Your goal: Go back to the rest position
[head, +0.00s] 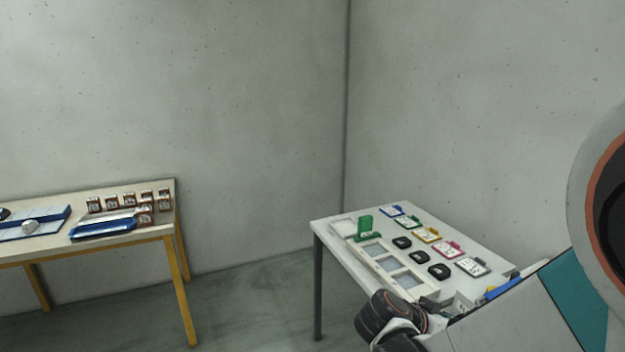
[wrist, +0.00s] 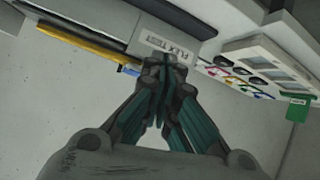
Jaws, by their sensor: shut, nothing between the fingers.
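My gripper (wrist: 172,88) shows in the wrist view, with its dark and teal fingers pressed together and nothing between them. It points toward a light box labelled "FLEX TEST" (wrist: 160,54) at the edge of a work surface. I cannot tell from this view how much gap is left between the fingertips and the label. In the head view my arm fills the lower right corner, in front of the near end of the white table (head: 335,250). The fingers cannot be made out there.
The white table holds a green stand (head: 366,229), a pale compartment tray (head: 377,249), several coloured cards and black pieces. The green stand also shows in the wrist view (wrist: 298,107). A wooden table (head: 160,232) with blue trays (head: 102,229) stands left. Open floor (head: 255,300) lies between the tables.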

